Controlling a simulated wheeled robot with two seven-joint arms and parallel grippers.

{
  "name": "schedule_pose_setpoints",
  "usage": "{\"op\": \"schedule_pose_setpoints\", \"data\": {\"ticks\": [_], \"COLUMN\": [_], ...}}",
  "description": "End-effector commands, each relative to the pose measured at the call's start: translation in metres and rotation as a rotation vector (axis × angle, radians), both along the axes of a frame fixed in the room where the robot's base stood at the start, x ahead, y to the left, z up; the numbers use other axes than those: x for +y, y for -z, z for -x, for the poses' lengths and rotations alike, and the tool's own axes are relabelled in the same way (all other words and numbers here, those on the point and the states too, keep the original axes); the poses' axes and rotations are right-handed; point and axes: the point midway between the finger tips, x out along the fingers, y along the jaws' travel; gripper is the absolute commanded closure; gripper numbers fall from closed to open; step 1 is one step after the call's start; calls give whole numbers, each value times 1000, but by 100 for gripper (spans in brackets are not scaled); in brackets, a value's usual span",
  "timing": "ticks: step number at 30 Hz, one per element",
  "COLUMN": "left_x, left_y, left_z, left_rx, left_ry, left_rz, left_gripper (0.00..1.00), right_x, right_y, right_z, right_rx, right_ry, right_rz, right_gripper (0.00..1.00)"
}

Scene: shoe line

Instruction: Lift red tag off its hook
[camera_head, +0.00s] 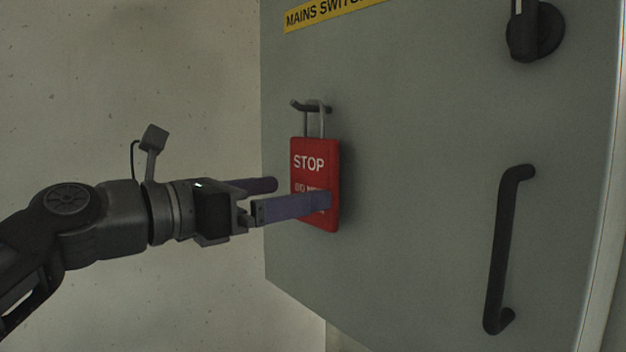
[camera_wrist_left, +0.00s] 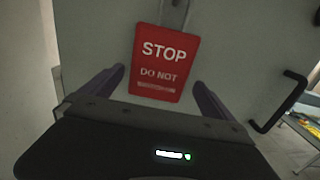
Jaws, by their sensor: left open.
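The red tag (camera_head: 315,158) with white STOP lettering hangs upright by a metal loop from a dark hook (camera_head: 311,105) on the grey cabinet door. My left gripper (camera_head: 303,193) is open at the tag's lower half. In the head view one finger crosses in front of the tag and the other is at its left edge. In the left wrist view the tag (camera_wrist_left: 164,62) shows between the two spread fingers, with space on both sides. I cannot tell whether a finger touches it. My right gripper is not in view.
A black door handle (camera_head: 503,250) and a black rotary switch (camera_head: 535,32) stick out from the cabinet door (camera_head: 420,190) on the right. A yellow label (camera_head: 322,11) is above the hook. A bare wall (camera_head: 130,70) is on the left.

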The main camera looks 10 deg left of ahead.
Motion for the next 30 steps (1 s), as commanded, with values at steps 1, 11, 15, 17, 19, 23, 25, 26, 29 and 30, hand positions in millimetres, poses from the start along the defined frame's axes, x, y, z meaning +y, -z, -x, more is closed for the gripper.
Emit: {"op": "schedule_pose_setpoints", "data": {"ticks": [1, 11, 15, 17, 19, 23, 25, 26, 29, 30], "left_x": [-3, -30, -31, -31, -31, -31, -31, -31, -31, -31], "left_y": [-1, -2, -2, -2, -2, -2, -2, -2, -2, -2], "left_z": [-3, -37, -39, -38, -38, -38, -38, -38, -38, -38], "left_rx": [1, 2, 0, 0, 0, 1, 1, 1, 1, 1], "left_ry": [2, 1, 0, -1, 0, 0, 0, 0, 0, 0], "left_rz": [-1, -1, 0, 0, 0, 0, 0, 0, 0, 0], "left_gripper": [0, 0, 0, 0, 0, 0, 0, 0, 0, 0], "right_x": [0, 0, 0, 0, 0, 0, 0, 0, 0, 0], "right_y": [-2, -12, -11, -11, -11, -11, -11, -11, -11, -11], "right_z": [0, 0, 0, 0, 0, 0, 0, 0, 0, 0], "right_rx": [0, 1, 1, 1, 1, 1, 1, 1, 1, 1], "right_ry": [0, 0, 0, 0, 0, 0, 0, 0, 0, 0], "right_rz": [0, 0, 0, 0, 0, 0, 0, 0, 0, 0], "right_gripper": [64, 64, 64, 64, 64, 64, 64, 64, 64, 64]}}
